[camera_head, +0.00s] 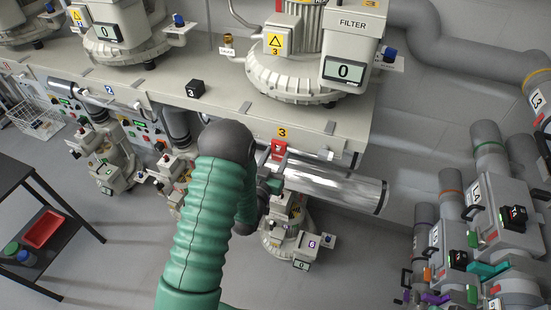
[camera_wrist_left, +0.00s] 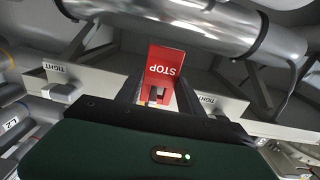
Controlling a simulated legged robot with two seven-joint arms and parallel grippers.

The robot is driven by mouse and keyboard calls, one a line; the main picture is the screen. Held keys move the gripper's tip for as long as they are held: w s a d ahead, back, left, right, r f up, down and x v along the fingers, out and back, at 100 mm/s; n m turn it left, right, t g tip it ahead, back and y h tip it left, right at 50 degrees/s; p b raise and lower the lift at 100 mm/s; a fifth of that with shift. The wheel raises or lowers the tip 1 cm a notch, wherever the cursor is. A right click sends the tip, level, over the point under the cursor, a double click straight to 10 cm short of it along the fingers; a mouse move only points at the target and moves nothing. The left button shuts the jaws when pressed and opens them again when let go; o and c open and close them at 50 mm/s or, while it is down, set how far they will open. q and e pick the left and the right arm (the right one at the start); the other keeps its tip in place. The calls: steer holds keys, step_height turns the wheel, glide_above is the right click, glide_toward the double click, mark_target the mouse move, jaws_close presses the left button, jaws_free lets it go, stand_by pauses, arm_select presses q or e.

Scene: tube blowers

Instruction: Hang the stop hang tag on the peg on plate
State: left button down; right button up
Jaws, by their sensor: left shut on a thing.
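The red stop hang tag (camera_head: 279,148) shows at the front edge of the beige plate (camera_head: 340,122), just below the yellow 3 label. My left gripper (camera_head: 270,163) is at the tag, with its arm partly covering the area. In the left wrist view the tag (camera_wrist_left: 166,66) reads STOP, upside down, and sits between the fingers of my left gripper (camera_wrist_left: 157,95). The gripper is shut on it. I cannot make out the peg, or tell whether the tag touches it. My right gripper is in neither view.
A shiny metal pipe (camera_head: 340,187) runs close to the right of my left gripper. Filter machine 3 (camera_head: 300,80) stands on the plate above. A small unit (camera_head: 288,240) is below. A dark side table (camera_head: 45,225) stands at the left. Open floor lies between.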

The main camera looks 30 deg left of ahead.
arm_select(q)
steer(key=shift+s+d+r, duration=0.1)
steer(key=shift+d, duration=0.4)
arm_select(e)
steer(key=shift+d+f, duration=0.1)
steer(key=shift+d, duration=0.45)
arm_select(q)
steer(key=c, duration=1.1)
jaws_free()
steer(key=shift+a, duration=0.1)
steer(key=o, duration=0.4)
steer(key=shift+a, duration=0.3)
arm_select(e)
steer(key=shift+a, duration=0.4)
arm_select(q)
steer(key=shift+o, duration=0.2)
steer(key=shift+d, duration=0.1)
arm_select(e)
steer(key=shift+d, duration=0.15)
